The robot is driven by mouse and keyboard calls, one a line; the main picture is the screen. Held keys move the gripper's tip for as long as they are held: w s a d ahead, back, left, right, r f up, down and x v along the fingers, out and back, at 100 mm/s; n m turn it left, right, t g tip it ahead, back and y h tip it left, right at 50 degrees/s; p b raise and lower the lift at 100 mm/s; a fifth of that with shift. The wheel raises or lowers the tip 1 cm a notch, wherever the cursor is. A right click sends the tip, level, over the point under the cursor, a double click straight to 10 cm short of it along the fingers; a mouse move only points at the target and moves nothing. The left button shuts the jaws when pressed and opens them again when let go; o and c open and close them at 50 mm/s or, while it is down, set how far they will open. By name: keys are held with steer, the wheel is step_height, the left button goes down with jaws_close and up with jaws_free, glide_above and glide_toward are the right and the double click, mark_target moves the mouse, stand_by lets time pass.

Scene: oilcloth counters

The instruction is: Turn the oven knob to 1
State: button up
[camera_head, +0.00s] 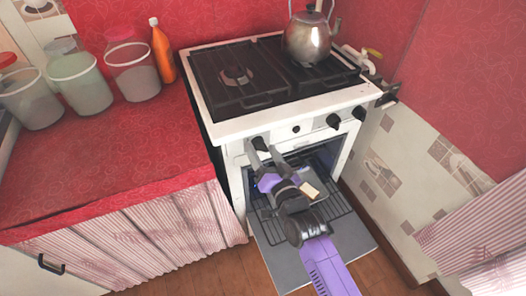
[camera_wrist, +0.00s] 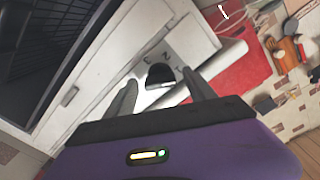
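The white stove (camera_head: 290,112) has black knobs along its front panel. The leftmost knob (camera_head: 259,143) is right in front of my gripper (camera_head: 263,152) in the head view. In the wrist view, a dark rounded knob (camera_wrist: 160,74) lies between the two fingertips of my gripper (camera_wrist: 161,86). The fingers are apart, with a gap on each side of the knob. I cannot tell whether the tips reach around it or stop just short. Two more knobs, the middle one (camera_head: 333,121) and the right one (camera_head: 359,113), are clear of me.
The oven door (camera_head: 290,262) hangs open below my arm, with a wire rack (camera_head: 335,226) above it. A kettle (camera_head: 309,40) stands on the right burners. Several tubs and an orange bottle (camera_head: 162,52) stand on the red counter (camera_head: 95,150) at left.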

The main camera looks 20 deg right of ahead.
steer(key=s, duration=0.8)
steer(key=shift+b, duration=0.45)
steer(key=shift+w, duration=0.1)
